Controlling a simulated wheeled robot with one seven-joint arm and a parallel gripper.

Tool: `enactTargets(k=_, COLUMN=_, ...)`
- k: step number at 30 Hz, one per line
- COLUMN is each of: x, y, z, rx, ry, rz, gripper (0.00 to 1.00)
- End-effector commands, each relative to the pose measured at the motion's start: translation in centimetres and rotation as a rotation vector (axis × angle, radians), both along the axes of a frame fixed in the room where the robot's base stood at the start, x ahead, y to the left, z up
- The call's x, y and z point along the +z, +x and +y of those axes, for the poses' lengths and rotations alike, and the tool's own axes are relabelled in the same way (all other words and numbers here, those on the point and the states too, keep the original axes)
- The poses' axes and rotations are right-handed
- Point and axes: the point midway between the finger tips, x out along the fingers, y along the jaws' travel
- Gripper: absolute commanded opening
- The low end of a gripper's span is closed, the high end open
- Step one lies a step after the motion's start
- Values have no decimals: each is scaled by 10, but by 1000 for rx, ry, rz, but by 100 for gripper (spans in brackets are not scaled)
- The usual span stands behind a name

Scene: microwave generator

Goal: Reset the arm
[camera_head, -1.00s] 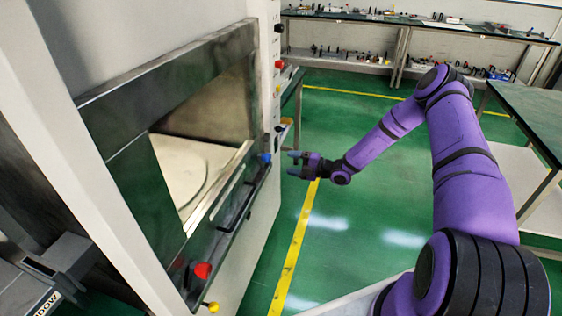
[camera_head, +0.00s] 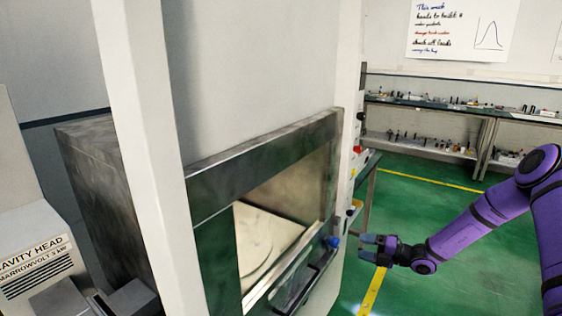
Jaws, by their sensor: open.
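My arm (camera_head: 480,222) is purple with dark joint bands and reaches in from the right edge. My gripper (camera_head: 368,247) is dark, with grey-blue fingers pointing left. It is open, with nothing seen between its fingers. It is held above the green floor, just right of the microwave generator's front panel (camera_head: 347,150) in the picture. Whether it touches the panel or handle cannot be told, but a gap seems to show. The lower part of my arm is out of view.
The microwave generator's open chamber (camera_head: 262,240) shows a pale plate inside. A dark handle (camera_head: 312,272) and a blue knob (camera_head: 333,242) stick out near my gripper. Benches with small parts (camera_head: 460,110) stand at the back. Green floor (camera_head: 425,190) between is clear.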

Motion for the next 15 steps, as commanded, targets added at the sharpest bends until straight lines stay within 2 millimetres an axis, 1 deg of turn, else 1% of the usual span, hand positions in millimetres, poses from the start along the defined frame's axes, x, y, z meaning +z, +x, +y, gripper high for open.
enactTargets(k=1, x=17, y=-3, z=5, rx=49, ry=-60, rz=-56, gripper=66)
enactTargets(k=3, x=36, y=-10, z=12, rx=118, ry=-141, rz=-136, gripper=66)
enactTargets(k=8, x=78, y=-27, z=25, rx=278, ry=-313, rz=-320, gripper=66)
enactTargets(k=15, x=138, y=-60, z=41, rx=519, ry=-547, rz=-601, gripper=66)
